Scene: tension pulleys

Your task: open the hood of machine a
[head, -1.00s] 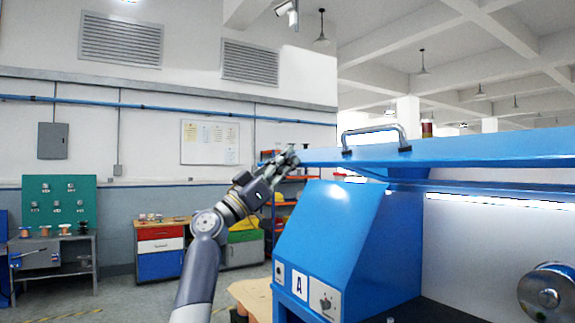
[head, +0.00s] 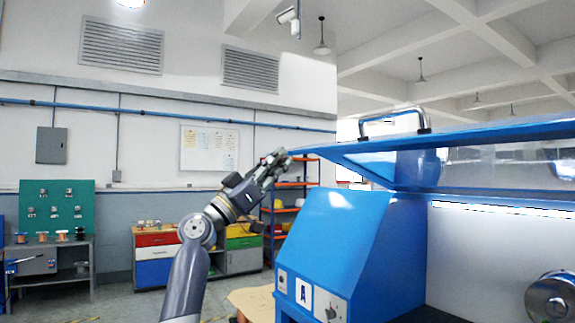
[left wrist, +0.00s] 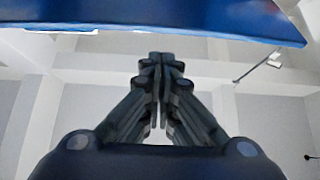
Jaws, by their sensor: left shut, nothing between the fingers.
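A metal handle (head: 395,121) stands on top of the hood. My left gripper (head: 285,156) is shut and empty, at the hood's left edge. In the left wrist view the shut fingers (left wrist: 160,62) point towards the hood's blue edge (left wrist: 200,22); whether they touch it I cannot tell. My right gripper is not in view.
A metal spool or pulley (head: 555,297) sits inside the machine at the lower right. Behind my arm are a drawer cabinet (head: 155,255), an orange shelf (head: 290,190) and a workbench with a green board (head: 58,205). The floor between them is open.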

